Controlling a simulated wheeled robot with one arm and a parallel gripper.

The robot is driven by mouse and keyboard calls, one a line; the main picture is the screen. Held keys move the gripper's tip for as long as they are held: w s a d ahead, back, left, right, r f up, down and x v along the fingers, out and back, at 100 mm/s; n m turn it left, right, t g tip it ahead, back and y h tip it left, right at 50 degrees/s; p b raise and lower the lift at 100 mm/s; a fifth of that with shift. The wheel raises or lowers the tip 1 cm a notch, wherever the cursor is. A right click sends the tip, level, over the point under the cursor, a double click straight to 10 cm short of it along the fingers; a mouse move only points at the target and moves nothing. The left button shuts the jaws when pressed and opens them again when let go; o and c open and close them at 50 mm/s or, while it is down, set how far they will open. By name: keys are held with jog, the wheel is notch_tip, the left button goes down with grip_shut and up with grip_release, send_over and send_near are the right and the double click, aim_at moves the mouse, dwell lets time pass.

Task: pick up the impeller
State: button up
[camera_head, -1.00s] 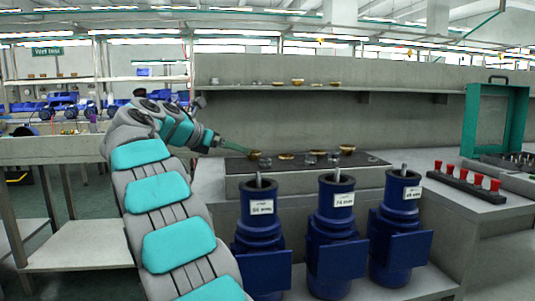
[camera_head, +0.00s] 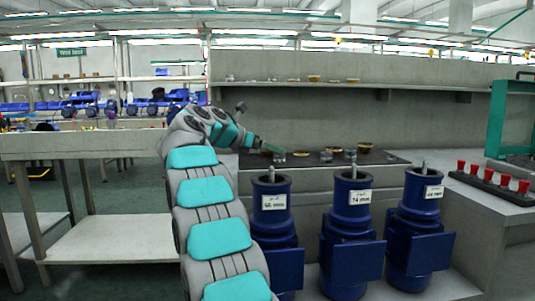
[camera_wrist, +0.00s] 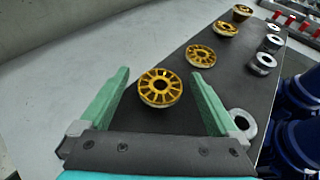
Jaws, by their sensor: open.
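My gripper (camera_wrist: 160,80) is open and empty, with its green fingers spread. A gold, spoked impeller (camera_wrist: 160,88) lies on the dark mat (camera_wrist: 228,88) and appears between the fingertips in the wrist view; whether it is touched cannot be told. Further gold impellers lie beyond it: one close by (camera_wrist: 200,56), another farther along (camera_wrist: 226,28). In the head view my gripper (camera_head: 274,149) is low over the mat's left end, and the nearest impeller is hidden behind it. Another gold impeller (camera_head: 301,153) shows just to its right.
Silver rings (camera_wrist: 262,64) lie along the mat's right side, one (camera_wrist: 240,125) close to the right finger. Blue pumps (camera_head: 352,235) stand in front of the bench. A rack of red-topped pieces (camera_head: 490,180) is at right. A shelf (camera_head: 430,90) with small parts runs behind.

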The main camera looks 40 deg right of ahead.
grip_shut()
dwell(0.7)
